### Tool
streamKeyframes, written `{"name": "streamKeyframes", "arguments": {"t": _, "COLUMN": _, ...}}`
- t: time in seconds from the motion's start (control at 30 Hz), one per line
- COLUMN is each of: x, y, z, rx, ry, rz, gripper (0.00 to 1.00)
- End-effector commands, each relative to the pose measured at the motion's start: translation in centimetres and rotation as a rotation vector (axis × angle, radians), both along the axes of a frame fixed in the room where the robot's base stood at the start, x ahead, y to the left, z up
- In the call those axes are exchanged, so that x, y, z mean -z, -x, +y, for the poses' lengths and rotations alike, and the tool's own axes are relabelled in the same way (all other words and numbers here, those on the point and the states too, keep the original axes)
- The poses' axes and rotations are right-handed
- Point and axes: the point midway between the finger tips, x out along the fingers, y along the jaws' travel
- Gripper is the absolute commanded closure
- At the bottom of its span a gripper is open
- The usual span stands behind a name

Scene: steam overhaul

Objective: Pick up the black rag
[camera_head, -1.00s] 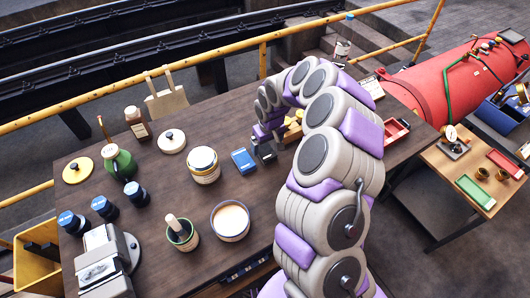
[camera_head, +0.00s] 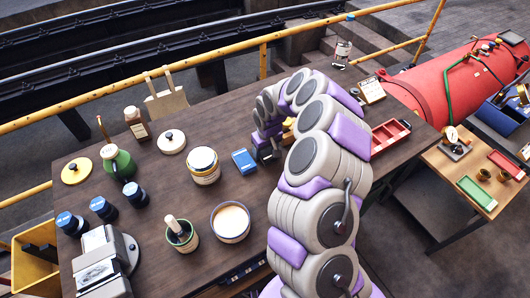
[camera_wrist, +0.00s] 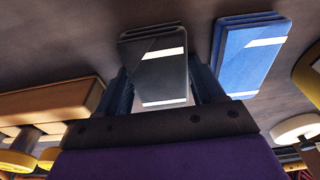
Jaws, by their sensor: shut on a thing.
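The black rag (camera_wrist: 154,58) is folded, with a white stripe, in the wrist view. It sits between the two fingers of my gripper (camera_wrist: 155,92), which is shut on it. In the head view my gripper (camera_head: 266,152) is low over the dark table, just right of a blue rag (camera_head: 244,161). The black rag is mostly hidden there by the gripper and arm. I cannot tell whether it touches the table. The blue rag also shows in the wrist view (camera_wrist: 250,50), right of the black one and apart from it.
The table (camera_head: 225,120) bears a yellow-banded tin (camera_head: 203,166), an open tin of pale stuff (camera_head: 230,221), dark-blue-capped jars and a green can (camera_head: 118,163). A wooden block (camera_wrist: 45,103) is close left of my gripper. A red tray (camera_head: 390,137) lies to the right.

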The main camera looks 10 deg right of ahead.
Motion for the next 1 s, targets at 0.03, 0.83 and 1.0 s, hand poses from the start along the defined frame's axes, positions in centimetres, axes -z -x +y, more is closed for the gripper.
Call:
{"name": "streamKeyframes", "arguments": {"t": 0.03, "x": 0.0, "y": 0.0, "z": 0.0, "rx": 0.0, "ry": 0.0, "rz": 0.0, "gripper": 0.58}}
{"name": "streamKeyframes", "arguments": {"t": 0.83, "x": -3.9, "y": 1.2, "z": -0.1, "rx": 0.0, "ry": 0.0, "rz": -0.001, "gripper": 0.63}}
{"name": "streamKeyframes", "arguments": {"t": 1.0, "x": -3.9, "y": 3.1, "z": -0.3, "rx": -0.001, "ry": 0.0, "rz": 0.0, "gripper": 0.63}}
